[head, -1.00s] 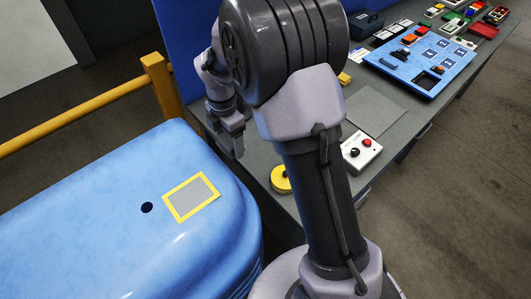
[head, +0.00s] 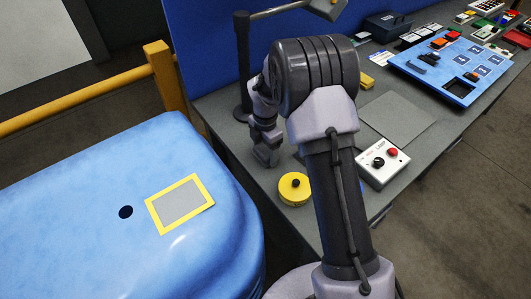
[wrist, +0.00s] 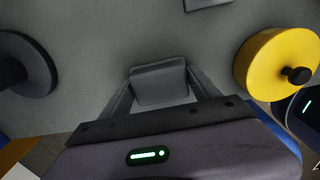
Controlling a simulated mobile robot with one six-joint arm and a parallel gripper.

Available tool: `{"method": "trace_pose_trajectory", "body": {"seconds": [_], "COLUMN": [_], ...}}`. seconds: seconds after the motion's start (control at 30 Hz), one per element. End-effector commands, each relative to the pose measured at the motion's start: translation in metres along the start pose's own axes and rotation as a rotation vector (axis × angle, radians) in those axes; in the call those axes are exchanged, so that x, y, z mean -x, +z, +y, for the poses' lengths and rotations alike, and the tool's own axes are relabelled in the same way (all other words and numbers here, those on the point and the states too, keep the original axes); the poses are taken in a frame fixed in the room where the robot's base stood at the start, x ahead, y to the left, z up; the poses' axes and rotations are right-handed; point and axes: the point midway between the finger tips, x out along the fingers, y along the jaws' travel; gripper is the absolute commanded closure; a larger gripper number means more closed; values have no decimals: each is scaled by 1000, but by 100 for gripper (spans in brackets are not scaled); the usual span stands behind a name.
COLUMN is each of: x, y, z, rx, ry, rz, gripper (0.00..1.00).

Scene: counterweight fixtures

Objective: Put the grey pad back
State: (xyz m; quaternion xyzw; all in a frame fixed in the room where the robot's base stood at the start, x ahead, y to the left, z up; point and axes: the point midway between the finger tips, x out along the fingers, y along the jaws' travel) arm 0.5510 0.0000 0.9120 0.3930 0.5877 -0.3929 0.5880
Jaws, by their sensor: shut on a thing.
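The grey pad (wrist: 160,85) is a small dark grey block with rounded edges, held between the two fingers in the wrist view. My gripper (wrist: 160,92) is shut on it. In the head view my gripper (head: 266,150) is low over the grey bench, left of a yellow disc, with the pad (head: 266,158) at its tip. I cannot tell whether the pad touches the bench. A flat grey rectangle with a yellow border (head: 205,207) is on top of the blue housing, well left of my gripper.
The yellow disc (head: 294,189) has a black knob. A dark lamp stand (head: 242,75) rises behind my gripper. A control box (head: 383,163), a grey mat (head: 400,118) and a blue board (head: 425,80) lie to the right. The blue housing (head: 80,220) has a dark hole; a yellow rail stands behind.

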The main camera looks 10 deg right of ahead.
Motion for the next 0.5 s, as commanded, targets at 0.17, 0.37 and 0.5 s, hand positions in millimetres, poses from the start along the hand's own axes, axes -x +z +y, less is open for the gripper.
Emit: {"method": "trace_pose_trajectory", "body": {"seconds": [0.17, 0.37, 0.5], "x": [0, -1, -1], "y": [0, 0, 0], "z": [0, 0, 0], "rx": [0, 0, 0], "ry": [0, 0, 0], "rz": [0, 0, 0], "gripper": [72, 6, 6]}}
